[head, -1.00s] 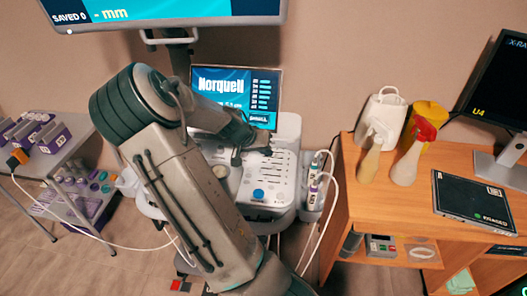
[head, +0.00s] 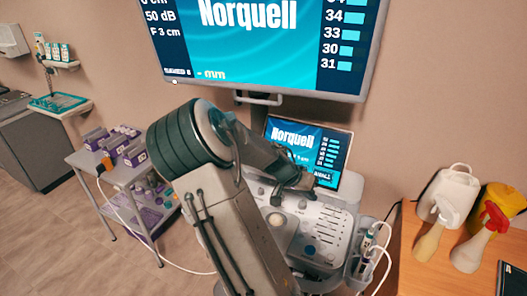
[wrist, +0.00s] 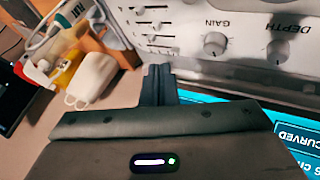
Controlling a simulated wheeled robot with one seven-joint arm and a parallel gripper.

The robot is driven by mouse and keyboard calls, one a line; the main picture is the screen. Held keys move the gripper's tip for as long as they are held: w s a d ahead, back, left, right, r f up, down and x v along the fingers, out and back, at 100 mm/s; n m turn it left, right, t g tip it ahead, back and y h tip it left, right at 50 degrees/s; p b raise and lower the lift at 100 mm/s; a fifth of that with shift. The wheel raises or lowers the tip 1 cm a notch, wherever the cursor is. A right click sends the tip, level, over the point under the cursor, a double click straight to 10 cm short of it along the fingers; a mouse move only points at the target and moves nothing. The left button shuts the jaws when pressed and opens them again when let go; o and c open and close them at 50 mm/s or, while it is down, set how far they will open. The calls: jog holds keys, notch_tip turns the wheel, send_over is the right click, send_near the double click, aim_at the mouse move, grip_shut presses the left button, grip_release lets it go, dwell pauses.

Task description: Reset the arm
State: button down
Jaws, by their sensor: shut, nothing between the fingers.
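My arm rises through the middle of the head view and bends at a dark ribbed joint. My gripper (head: 303,182) is at its far end, in front of the lower part of the ultrasound machine's small screen (head: 309,148) and above its control panel (head: 318,222). In the wrist view my gripper (wrist: 158,84) shows its dark fingers together with nothing between them. The panel with its GAIN and DEPTH knobs (wrist: 215,44) appears upside down beyond them. Whether the fingers touch the machine cannot be told.
A large monitor (head: 260,45) hangs above the machine. A probe holder (head: 366,262) is on its right side. A wooden desk (head: 425,275) with spray bottles (head: 433,228) stands at right. A cart (head: 128,174) with purple racks stands at left, with open floor before it.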

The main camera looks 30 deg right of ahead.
jog(key=s+a+r+n+t+y, duration=0.1)
jog(key=s+a+r+n+y, duration=0.15)
jog(key=a, duration=0.55)
jog(key=s+a+r+n+t+y, duration=0.1)
jog(key=s+a+r+n+y, duration=0.15)
jog(key=a, duration=0.45)
jog(key=s+a+r+n+t+y, duration=0.2)
jog(key=s+a+r+n, duration=0.4)
jog(key=s+a+r, duration=0.3)
jog(key=s+a+t, duration=0.1)
jog(key=s+a, duration=0.1)
jog(key=a, duration=0.1)
jog(key=shift+r, duration=0.4)
